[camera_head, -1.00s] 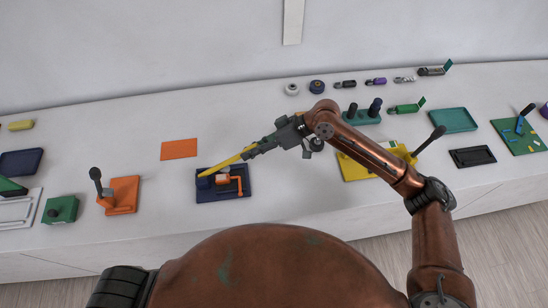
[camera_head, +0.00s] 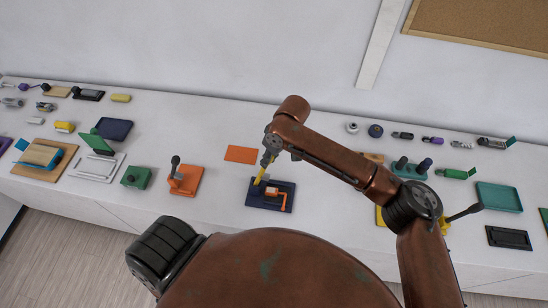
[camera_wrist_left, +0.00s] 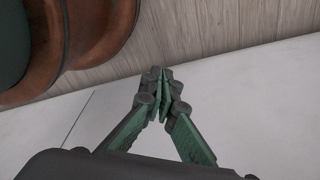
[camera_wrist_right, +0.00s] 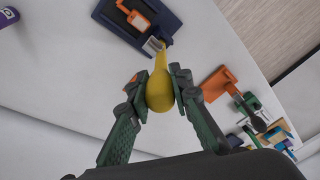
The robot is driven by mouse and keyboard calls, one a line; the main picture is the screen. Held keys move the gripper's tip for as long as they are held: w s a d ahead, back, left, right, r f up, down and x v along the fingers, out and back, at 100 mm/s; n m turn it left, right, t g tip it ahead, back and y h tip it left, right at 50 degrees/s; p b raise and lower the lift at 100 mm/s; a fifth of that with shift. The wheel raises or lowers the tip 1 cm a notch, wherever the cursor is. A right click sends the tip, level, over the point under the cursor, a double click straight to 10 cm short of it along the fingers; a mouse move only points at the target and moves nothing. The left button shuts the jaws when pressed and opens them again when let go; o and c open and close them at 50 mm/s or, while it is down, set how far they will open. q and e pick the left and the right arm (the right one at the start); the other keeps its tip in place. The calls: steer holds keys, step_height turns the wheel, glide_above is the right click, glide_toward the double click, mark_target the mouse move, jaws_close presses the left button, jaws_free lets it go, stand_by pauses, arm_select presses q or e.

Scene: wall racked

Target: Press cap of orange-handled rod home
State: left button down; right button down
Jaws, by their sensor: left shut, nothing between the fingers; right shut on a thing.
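The navy base (camera_head: 291,190) lies on the white counter and carries the orange-handled rod (camera_head: 283,205), whose handle bends at a right angle. The base (camera_wrist_right: 176,22) and orange handle (camera_wrist_right: 132,14) also show in the right wrist view. My right gripper (camera_head: 266,162) is shut on a yellow tool (camera_wrist_right: 160,88). The rod's cap is not clear to see. My left gripper (camera_wrist_left: 163,88) is shut and empty over the counter's front edge, outside the head view.
An orange mat (camera_head: 241,154) lies behind and left of the base. An orange block with a dark lever (camera_head: 185,180) and a green block (camera_head: 136,177) stand to the left. A teal tray (camera_head: 499,197) and black tray (camera_head: 508,238) lie right. Counter around the base is mostly clear.

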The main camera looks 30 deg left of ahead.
steer(key=shift+a, duration=0.2)
steer(key=c, duration=1.7)
jaws_free()
steer(key=shift+r, duration=0.15)
arm_select(q)
steer(key=shift+w+r, duration=0.25)
arm_select(e)
steer(key=v, duration=1.1)
steer(key=shift+s+r, duration=0.1)
steer(key=shift+r, duration=0.3)
steer(key=shift+a, duration=0.1)
